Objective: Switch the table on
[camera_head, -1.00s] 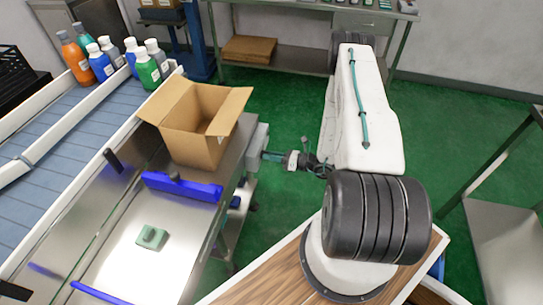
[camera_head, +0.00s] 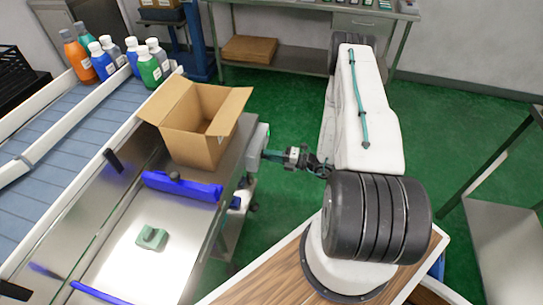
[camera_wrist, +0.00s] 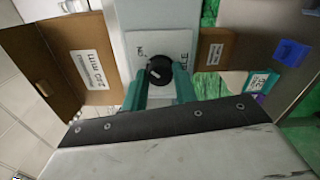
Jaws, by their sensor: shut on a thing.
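A round black knob (camera_wrist: 160,68) with a small pale mark sits on a white label plate (camera_wrist: 178,42) in the wrist view. Lettering shows on both sides of the knob; which word the mark points to is hard to tell. My gripper (camera_wrist: 160,80) has its green fingers on either side of the knob, shut on it. In the head view my gripper (camera_head: 272,155) reaches left to the grey switch box (camera_head: 258,143) at the right edge of the steel table (camera_head: 112,252). The knob is hidden there.
An open cardboard box (camera_head: 198,142) stands on the table behind a blue bar (camera_head: 182,187). A green piece (camera_head: 152,237) lies on the steel top. A conveyor (camera_head: 60,150) with several bottles runs along the left. Green floor is open behind my arm.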

